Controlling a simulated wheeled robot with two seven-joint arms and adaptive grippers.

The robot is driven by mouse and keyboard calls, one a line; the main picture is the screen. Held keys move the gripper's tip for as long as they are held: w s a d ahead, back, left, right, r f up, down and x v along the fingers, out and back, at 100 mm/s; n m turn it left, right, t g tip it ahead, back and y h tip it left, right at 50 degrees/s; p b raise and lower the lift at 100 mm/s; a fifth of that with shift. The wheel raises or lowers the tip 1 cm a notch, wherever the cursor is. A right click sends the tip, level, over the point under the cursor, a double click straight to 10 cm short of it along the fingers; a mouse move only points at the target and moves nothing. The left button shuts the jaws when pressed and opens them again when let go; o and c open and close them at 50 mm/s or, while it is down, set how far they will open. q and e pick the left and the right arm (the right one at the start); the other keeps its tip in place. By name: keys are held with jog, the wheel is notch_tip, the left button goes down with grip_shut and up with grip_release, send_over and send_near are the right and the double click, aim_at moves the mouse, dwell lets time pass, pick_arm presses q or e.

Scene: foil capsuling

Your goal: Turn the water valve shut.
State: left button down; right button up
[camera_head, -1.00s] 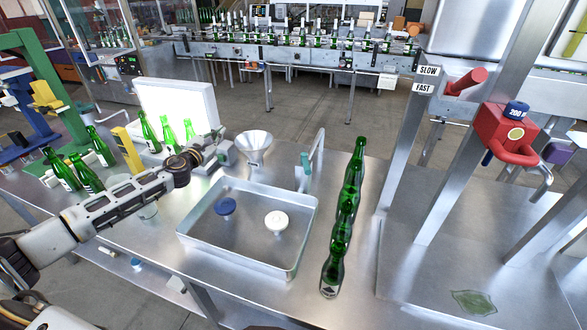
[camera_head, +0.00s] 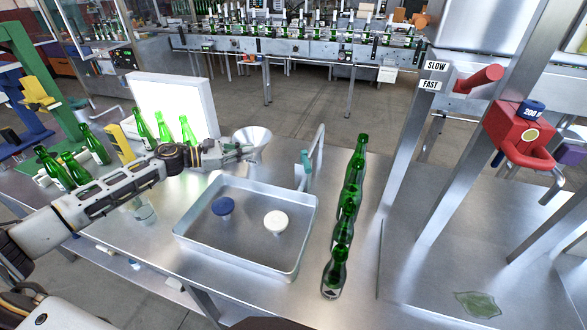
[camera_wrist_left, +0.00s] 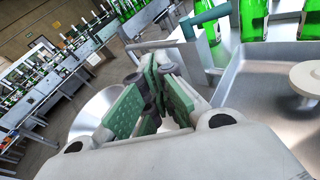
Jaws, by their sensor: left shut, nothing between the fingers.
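A slim metal tap (camera_head: 319,152) stands at the back right corner of the sink basin. Its teal valve handle (camera_head: 305,161) is at the tap's left side. The handle also shows in the left wrist view (camera_wrist_left: 211,13), at the top, beyond the fingers. My left gripper (camera_head: 249,151) is shut and empty, in front of the funnel and left of the tap, apart from the handle. Its green-padded fingers (camera_wrist_left: 162,80) show in the left wrist view. I cannot tell whether water runs. My right gripper is not in view.
The metal basin (camera_head: 180,235) holds a blue knob-like piece (camera_head: 223,207) and a white one (camera_head: 275,222). A funnel (camera_head: 252,137) stands behind my left gripper. Several green bottles (camera_head: 348,200) stand in a row right of the tap. More bottles (camera_head: 75,168) stand at left.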

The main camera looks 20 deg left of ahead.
pick_arm(q)
jog(key=s+d+m+g+h, duration=0.1)
jog(key=s+d+g+h, duration=0.1)
jog(key=s+d+g, duration=0.1)
jog(key=s+g, duration=0.1)
jog(key=s, duration=0.1)
jog(key=shift+s+d+f+m+h, duration=0.2)
jog(key=shift+s+d+m+h, duration=0.1)
jog(key=shift+s, duration=0.1)
jog(key=shift+w+d, duration=0.1)
jog(key=shift+d, duration=0.1)
jog(key=p, duration=0.4)
send_near(306, 163)
jog(key=shift+w+d+f, duration=0.65)
jog(key=shift+d+f, duration=0.8)
jog(key=shift+d, duration=0.5)
jog(key=shift+p+x, duration=0.4)
jog(key=shift+x, duration=0.55)
jog(key=shift+f, duration=0.1)
